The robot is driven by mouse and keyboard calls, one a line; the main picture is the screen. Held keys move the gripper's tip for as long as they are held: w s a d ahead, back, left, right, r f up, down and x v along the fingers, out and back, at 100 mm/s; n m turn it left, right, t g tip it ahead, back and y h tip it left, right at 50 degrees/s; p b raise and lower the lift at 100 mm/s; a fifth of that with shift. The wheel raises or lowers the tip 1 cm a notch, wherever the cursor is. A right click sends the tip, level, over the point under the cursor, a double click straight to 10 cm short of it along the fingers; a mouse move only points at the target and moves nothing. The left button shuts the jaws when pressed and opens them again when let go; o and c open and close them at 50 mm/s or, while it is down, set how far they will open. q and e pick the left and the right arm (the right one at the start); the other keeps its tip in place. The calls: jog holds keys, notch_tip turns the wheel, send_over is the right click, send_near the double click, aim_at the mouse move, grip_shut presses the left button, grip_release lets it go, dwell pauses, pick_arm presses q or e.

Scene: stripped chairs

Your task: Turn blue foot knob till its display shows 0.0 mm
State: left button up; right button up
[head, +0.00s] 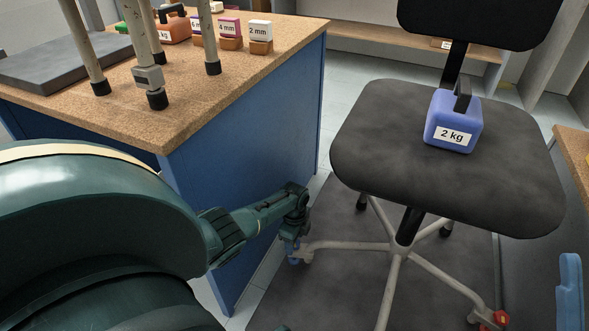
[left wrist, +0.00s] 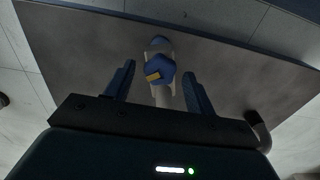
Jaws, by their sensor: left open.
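The blue foot knob (head: 292,250) is at the end of a chair-base leg in the head view, low beside the blue bench panel. My right gripper is not in view.
The office chair (head: 375,165) carries a blue 2 kg weight (head: 451,132) on its seat. A red foot knob (head: 499,319) is at another leg. A blue object (head: 569,290) is at the right edge.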

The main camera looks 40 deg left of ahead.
pick_arm(q)
notch_tip(320, 180, up, 13)
jog(key=p, duration=0.8)
jog(key=shift+f, duration=0.15)
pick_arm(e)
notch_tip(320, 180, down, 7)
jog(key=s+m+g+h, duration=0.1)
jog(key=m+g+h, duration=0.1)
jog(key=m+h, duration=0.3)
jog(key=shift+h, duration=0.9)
